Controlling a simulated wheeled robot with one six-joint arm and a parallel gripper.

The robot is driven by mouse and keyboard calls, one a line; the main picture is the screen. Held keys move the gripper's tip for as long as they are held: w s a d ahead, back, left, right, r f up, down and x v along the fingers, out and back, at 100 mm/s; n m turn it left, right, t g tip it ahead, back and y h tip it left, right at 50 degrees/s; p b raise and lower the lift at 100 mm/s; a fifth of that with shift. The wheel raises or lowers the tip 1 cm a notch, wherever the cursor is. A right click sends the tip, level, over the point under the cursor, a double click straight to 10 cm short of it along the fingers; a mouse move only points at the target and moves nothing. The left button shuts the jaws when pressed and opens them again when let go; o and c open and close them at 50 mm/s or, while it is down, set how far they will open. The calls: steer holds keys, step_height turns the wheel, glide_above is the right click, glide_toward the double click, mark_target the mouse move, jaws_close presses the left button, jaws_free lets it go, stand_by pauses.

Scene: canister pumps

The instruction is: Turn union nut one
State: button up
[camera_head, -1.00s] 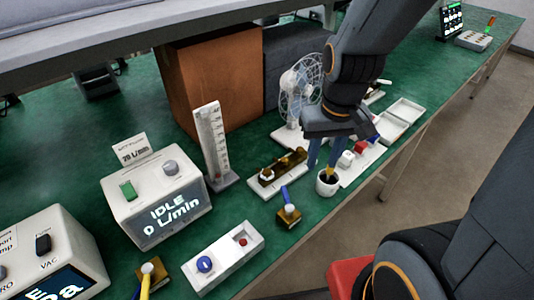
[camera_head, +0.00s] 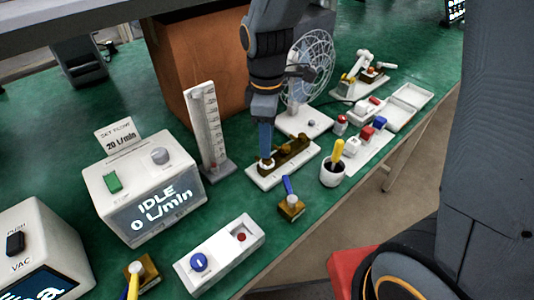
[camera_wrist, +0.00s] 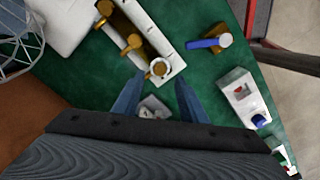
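A brass pump fitting (camera_head: 292,150) lies along a white base plate (camera_head: 312,156), and its brass parts also show in the wrist view (camera_wrist: 132,42). A pale round nut (camera_wrist: 159,68) sits at the fitting's near end; no label shows, so I cannot tell whether it is union nut one. My gripper (camera_wrist: 160,80) is open, its two blue fingers apart, with the nut just beyond and between the tips. In the head view my gripper (camera_head: 266,150) points down over that end and partly hides the nut. Contact cannot be told.
A flow meter column (camera_head: 207,130) and a pump box reading IDLE (camera_head: 150,195) stand left. A blue-handled brass valve (camera_head: 291,206) and a white cup with a yellow-handled tool (camera_head: 333,173) stand near the front edge. A fan (camera_head: 308,70) stands behind.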

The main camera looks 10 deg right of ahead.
mark_target(267, 161)
steer(key=shift+f, duration=2.75)
jaws_close()
